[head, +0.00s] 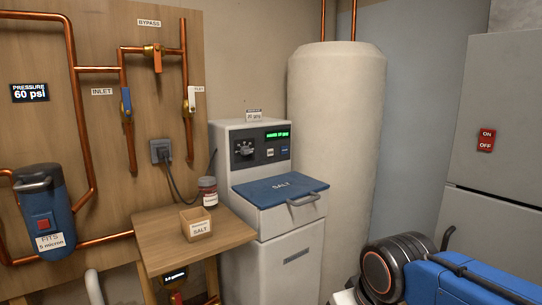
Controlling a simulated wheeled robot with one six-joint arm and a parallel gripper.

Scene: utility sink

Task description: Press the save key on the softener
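The softener (272,270) is a grey-white cabinet in the middle of the head view, with a blue lid (279,188) marked SALT, shut, with a handle on its front. Its upright panel (262,164) has a dark dial (243,148), a green lit display (277,134) and two small keys, one pale (270,153) and one blue (285,150). The key labels are too small to read, so I cannot tell which is the save key. Part of my blue and black arm shows at the lower right, apart from the softener. My gripper is not in view.
A wooden table (160,237) with a box (196,223) marked SALT and a jar (208,191) stands left of the softener. A tall tank (336,110) stands behind it to the right. A grey cabinet (497,125) with an ON/OFF switch (486,140) is at the far right.

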